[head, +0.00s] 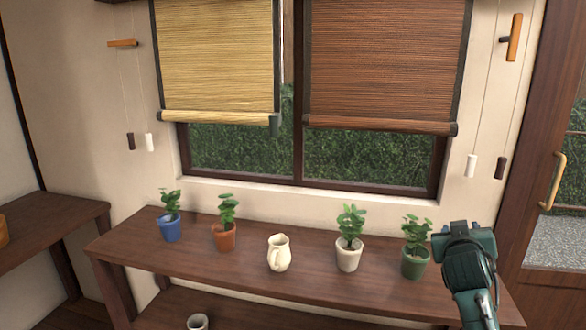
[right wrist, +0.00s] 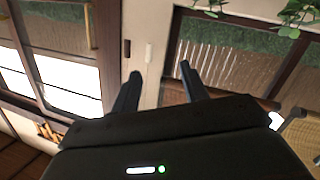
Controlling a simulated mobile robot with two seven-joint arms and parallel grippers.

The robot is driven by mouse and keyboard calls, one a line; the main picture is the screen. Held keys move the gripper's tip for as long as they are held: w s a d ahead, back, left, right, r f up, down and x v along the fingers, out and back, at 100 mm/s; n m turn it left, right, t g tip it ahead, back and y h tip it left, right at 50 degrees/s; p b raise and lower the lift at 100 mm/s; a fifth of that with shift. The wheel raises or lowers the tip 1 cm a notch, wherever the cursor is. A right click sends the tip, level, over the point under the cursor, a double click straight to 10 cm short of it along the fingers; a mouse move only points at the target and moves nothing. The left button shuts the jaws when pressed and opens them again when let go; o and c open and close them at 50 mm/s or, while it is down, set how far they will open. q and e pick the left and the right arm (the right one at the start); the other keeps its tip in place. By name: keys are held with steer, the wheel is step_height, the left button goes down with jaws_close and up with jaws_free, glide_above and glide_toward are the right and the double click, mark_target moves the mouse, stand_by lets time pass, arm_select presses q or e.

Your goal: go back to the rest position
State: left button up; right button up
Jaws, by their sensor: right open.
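My right gripper (head: 466,236) is at the right of the head view, by the right end of the wooden table, close to the green pot's plant. In the right wrist view its two fingers (right wrist: 160,85) are apart with nothing between them. Beyond them that view shows the wall, hanging cord pulls (right wrist: 149,52) and window parts. My left gripper is in neither view.
The table (head: 190,262) holds a blue pot (head: 171,230), an orange pot (head: 224,238), a cream pitcher (head: 279,255), a white pot (head: 347,258) and a green pot (head: 413,265). Yellow (head: 217,60) and brown (head: 385,65) blinds hang behind. A door (head: 550,240) stands right.

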steer(key=w+d+f+n+g+h+p, duration=0.1)
steer(key=w+d+f+n+g+p, duration=0.2)
steer(key=d, duration=0.6)
steer(key=w+a+n+t+y, duration=0.1)
steer(key=w+a+t+y, duration=0.2)
steer(key=a+t+y, duration=0.6)
steer(key=s+a+f+n+g, duration=0.1)
steer(key=s+a+f+g, duration=0.5)
steer(key=s+a+f, duration=0.7)
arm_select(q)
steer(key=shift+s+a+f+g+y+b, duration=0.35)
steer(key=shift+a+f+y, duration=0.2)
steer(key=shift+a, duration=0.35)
arm_select(e)
steer(key=s+a+f+g+y, duration=0.1)
steer(key=s+a+f, duration=0.2)
steer(key=s, duration=0.5)
steer(key=s+a+f+g+y, duration=0.1)
steer(key=s+a+f, duration=0.2)
steer(key=s, duration=0.6)
steer(key=s+a+f+g+y, duration=0.1)
steer(key=s+f, duration=0.3)
steer(key=s, duration=0.4)
steer(key=shift+s+a+f+m+g, duration=0.25)
steer(key=shift+s+a+m+g, duration=0.1)
steer(key=shift+a, duration=0.55)
